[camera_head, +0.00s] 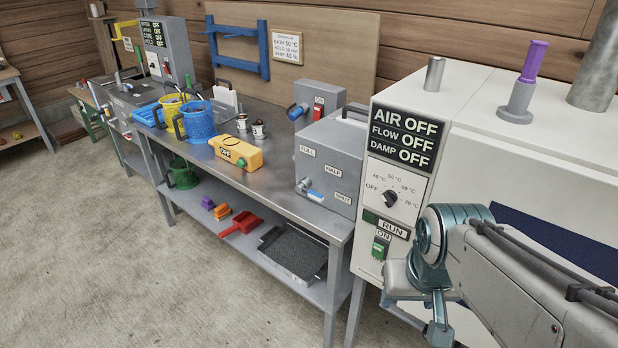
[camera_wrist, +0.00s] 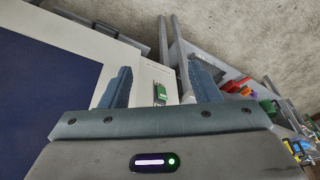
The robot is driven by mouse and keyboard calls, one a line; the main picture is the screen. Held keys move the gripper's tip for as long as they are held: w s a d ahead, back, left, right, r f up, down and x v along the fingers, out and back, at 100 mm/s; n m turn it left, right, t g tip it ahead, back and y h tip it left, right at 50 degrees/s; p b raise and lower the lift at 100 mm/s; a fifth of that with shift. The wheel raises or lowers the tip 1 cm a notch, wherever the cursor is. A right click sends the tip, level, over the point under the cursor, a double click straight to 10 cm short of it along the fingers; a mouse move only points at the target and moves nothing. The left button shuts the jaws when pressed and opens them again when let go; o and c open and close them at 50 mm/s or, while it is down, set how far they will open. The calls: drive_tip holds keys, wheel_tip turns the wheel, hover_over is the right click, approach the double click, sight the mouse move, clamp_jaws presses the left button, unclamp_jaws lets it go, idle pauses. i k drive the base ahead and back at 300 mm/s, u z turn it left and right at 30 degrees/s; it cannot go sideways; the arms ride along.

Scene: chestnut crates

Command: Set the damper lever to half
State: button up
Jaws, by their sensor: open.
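The damper lever (camera_head: 315,195) has a blue and white handle and sits low on the front of a grey box (camera_head: 318,160) on the steel bench. Labels FULL, HALF and SHUT are spread around it. The lever points right and slightly down, toward the SHUT label (camera_head: 342,198). My gripper (camera_wrist: 163,84) is open in the wrist view, with nothing held. A green switch on the white cabinet shows between its fingers, farther off. In the head view my gripper is low at the right, in front of the cabinet and well apart from the lever.
The white cabinet (camera_head: 372,225) stands right of the bench, with a dial, a RUN switch (camera_head: 381,247) and a display reading AIR, FLOW and DAMP OFF. A yellow block (camera_head: 236,152) and blue jug (camera_head: 198,122) are on the bench. The floor in front is clear.

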sight(313, 194)
drive_tip(key=k, duration=0.55)
drive_tip(key=u, duration=0.75)
drive_tip(key=i, duration=1.4)
drive_tip(key=z, duration=0.75)
